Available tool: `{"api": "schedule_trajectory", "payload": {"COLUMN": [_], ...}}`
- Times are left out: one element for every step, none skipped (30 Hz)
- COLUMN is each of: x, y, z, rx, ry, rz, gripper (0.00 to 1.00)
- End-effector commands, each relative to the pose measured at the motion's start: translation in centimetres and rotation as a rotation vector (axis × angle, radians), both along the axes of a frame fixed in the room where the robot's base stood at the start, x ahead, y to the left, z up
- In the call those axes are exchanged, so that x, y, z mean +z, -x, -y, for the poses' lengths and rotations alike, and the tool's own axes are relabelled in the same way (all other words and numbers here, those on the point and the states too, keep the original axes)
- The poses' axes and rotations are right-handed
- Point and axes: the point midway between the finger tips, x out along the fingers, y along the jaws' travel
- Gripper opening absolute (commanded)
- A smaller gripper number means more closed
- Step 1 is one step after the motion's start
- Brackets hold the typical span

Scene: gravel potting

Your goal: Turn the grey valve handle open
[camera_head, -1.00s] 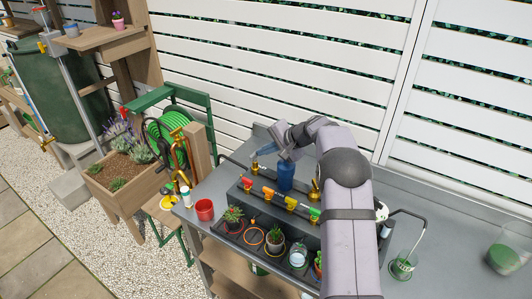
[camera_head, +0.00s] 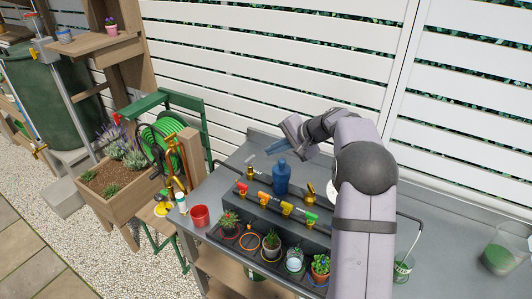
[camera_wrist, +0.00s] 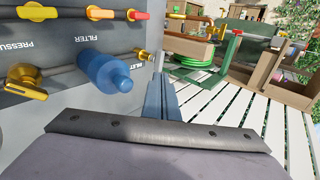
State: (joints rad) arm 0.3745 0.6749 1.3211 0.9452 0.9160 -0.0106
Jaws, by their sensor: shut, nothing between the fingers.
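The grey valve handle (camera_head: 251,159) sits on a small brass valve (camera_head: 249,172) at the back left of the dark panel. In the wrist view the handle (camera_wrist: 158,61) is a narrow pale bar just beyond my fingertips, beside the brass body (camera_wrist: 143,55). It appears to lie across the line of the pipe there. My gripper (camera_head: 271,153) is shut and empty, with its blue fingers to the right of the handle. In the wrist view the fingers (camera_wrist: 160,86) point towards the handle, with a small gap that is hard to judge. The handle's lower end is close to the fingertips.
A blue filter bottle (camera_head: 281,178) stands right of the valve, close beside my fingers in the wrist view. A brass fitting (camera_head: 309,192) and a row of red, orange, yellow and green handled valves (camera_head: 264,199) are nearby. A red cup (camera_head: 200,215) stands on the grey bench's left.

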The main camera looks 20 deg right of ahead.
Motion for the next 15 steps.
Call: {"api": "schedule_trajectory", "payload": {"x": [0.4, 0.5, 0.6, 0.7, 0.7, 0.8, 0.8, 0.8, 0.8, 0.7, 0.6, 0.5, 0.3, 0.2, -0.1], "y": [0.3, 0.4, 0.5, 0.5, 0.6, 0.6, 0.6, 0.6, 0.6, 0.5, 0.3, 0.0, -0.3, -0.7, -1.3], "z": [0.3, 0.4, 0.4, 0.5, 0.5, 0.5, 0.5, 0.5, 0.5, 0.5, 0.4, 0.4, 0.3, 0.1, -0.1], "rx": [-0.001, -0.001, -0.001, -0.001, -0.001, -0.001, -0.001, -0.001, -0.001, -0.002, -0.003, -0.006, -0.009, -0.011, -0.015], "ry": [0.0, 0.0, -0.001, -0.001, -0.001, 0.0, 0.0, 0.0, 0.002, 0.004, 0.008, 0.015, 0.022, 0.031, 0.048], "rz": [0.002, 0.001, 0.001, 0.001, 0.001, 0.001, 0.001, 0.002, 0.003, 0.006, 0.01, 0.019, 0.026, 0.037, 0.055], "gripper": [0.0, 0.0, 0.0, 0.0, 0.0, 0.0, 0.07, 0.14, 0.24, 0.29, 0.29, 0.29, 0.29, 0.29, 0.29]}}
